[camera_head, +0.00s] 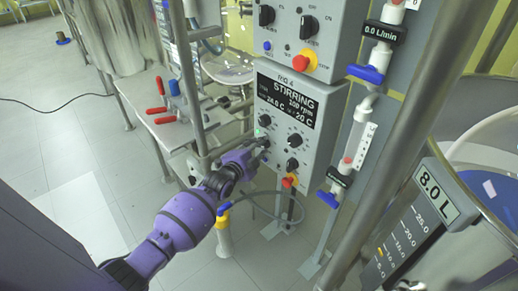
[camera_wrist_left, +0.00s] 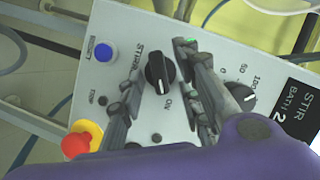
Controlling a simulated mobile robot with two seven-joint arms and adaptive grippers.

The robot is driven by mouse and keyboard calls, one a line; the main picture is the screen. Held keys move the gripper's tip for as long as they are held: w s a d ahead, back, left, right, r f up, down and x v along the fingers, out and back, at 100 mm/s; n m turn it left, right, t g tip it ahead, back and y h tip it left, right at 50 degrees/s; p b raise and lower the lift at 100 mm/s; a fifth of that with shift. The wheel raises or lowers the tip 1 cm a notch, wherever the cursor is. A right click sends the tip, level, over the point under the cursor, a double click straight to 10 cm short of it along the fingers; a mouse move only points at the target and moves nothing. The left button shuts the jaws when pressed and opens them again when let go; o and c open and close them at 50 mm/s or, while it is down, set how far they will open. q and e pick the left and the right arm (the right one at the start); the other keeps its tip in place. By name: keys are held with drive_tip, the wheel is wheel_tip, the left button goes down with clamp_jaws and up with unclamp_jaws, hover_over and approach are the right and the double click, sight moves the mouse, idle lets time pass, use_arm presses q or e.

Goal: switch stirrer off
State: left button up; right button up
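A grey control box (camera_head: 262,138) carries a display (camera_head: 290,101) reading STIRRING 100 rpm. Its black stirrer knob (camera_wrist_left: 160,73), labelled STIRR, shows in the left wrist view, with its grip bar lying toward the ON mark. My left gripper (camera_head: 258,146) is at the left side of this box's face. In the left wrist view my left gripper (camera_wrist_left: 160,68) is open, with one finger on each side of the knob and visible gaps between. The OFF mark is not visible. My right gripper is not in view.
A blue button (camera_wrist_left: 103,51) and a red emergency stop on yellow (camera_wrist_left: 78,146) sit near the knob. Another dial (camera_wrist_left: 240,96) lies beyond the right finger. A second control box (camera_head: 300,35) is above. A metal post (camera_head: 400,130) stands right.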

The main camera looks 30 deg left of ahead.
use_arm(q)
drive_tip(key=shift+c, duration=1.3)
clamp_jaws()
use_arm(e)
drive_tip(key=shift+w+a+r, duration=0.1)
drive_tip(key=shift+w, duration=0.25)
